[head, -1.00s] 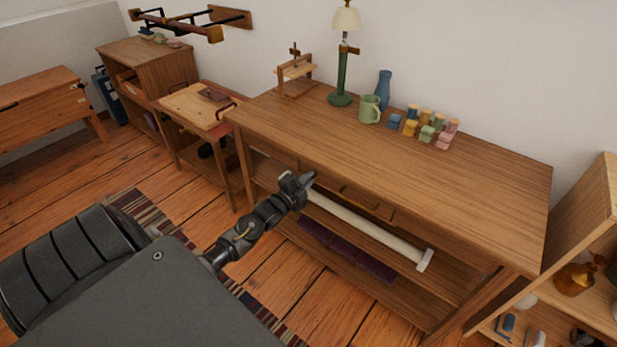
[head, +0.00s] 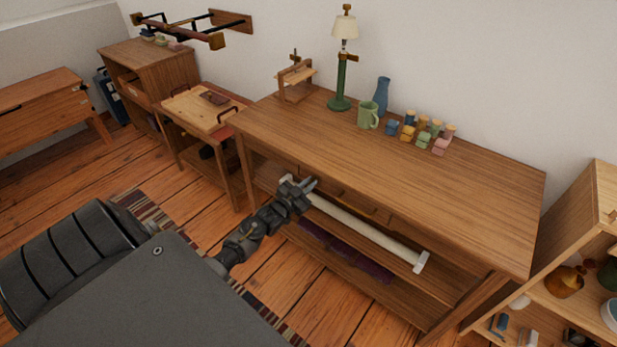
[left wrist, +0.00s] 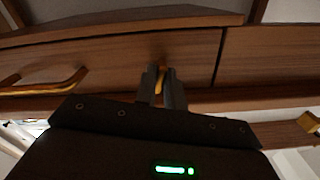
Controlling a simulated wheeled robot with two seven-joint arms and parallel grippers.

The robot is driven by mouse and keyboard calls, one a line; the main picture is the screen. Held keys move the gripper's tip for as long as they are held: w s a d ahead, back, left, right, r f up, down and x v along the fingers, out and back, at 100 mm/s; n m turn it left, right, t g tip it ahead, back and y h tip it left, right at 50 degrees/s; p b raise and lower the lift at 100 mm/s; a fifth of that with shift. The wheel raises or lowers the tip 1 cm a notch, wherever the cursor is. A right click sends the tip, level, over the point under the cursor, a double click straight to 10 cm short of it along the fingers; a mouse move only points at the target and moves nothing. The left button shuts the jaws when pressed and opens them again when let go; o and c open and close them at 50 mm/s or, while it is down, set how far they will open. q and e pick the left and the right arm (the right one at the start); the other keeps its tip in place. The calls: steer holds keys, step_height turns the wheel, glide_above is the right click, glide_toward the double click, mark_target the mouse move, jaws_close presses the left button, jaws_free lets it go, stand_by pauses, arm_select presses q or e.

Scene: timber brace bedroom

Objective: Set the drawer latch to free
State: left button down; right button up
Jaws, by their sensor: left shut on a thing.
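The wooden table (head: 400,165) has drawers under its top. In the left wrist view a drawer front (left wrist: 120,68) shows close up, with a curved brass handle (left wrist: 50,86) at left. A small brass piece, apparently the drawer latch (left wrist: 161,76), sits between my left gripper's (left wrist: 162,86) fingers, which are shut on it. The fingers hide most of it, so its setting cannot be told. In the head view my left gripper (head: 303,186) is at the table's front, left of the brass handle (head: 353,202). My right gripper is not in view.
A long white bar (head: 365,233) runs along the front below the drawers. A lamp (head: 342,80), green mug (head: 368,115), blue vase (head: 381,95) and several small coloured blocks stand at the tabletop's back. The tabletop's front is clear. A shelf unit (head: 560,240) stands at right.

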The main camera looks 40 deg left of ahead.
arm_select(q)
steer(key=shift+n+p, duration=0.45)
steer(key=shift+n, duration=1.15)
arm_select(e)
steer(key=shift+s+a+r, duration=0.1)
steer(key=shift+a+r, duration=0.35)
arm_select(q)
steer(key=c, duration=1.5)
jaws_free()
steer(key=s, duration=1)
steer(key=shift+s+d, duration=0.1)
steer(key=shift+s, duration=0.3)
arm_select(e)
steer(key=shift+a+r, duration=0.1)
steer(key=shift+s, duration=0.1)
